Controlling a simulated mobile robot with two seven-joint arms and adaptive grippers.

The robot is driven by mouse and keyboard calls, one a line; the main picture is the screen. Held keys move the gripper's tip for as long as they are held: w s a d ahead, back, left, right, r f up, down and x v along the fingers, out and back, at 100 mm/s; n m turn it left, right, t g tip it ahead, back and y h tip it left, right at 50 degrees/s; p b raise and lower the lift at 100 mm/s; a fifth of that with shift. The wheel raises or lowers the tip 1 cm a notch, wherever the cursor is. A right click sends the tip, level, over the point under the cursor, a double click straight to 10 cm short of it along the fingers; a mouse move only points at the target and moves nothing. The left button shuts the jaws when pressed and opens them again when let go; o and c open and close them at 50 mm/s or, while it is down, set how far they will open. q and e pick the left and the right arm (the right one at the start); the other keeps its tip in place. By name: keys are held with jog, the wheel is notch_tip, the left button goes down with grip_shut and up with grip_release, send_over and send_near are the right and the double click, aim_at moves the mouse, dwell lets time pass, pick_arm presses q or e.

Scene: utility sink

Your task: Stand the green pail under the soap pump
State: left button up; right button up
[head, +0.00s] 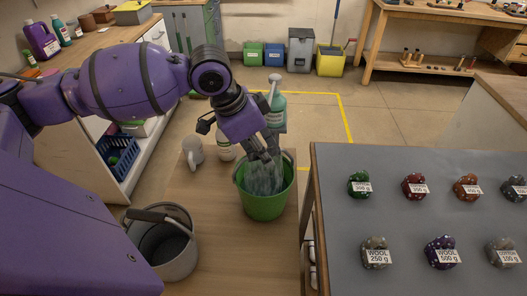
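The green pail (264,206) stands upright on the wooden counter in the middle of the head view. Something pale and translucent (264,180) shows inside it. My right gripper is not in view.
A grey pail (169,248) with a dark handle stands front left. A grey table (410,220) with several labelled bundles lies right. Some counter is bare around the green pail.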

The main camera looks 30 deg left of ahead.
pick_arm(q)
jog(key=p+v, duration=0.2)
jog(key=v, duration=0.9)
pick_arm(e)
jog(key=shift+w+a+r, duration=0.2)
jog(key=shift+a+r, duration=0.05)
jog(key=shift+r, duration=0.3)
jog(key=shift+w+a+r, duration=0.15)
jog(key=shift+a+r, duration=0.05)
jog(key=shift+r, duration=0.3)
pick_arm(q)
jog(key=shift+s+r, duration=0.1)
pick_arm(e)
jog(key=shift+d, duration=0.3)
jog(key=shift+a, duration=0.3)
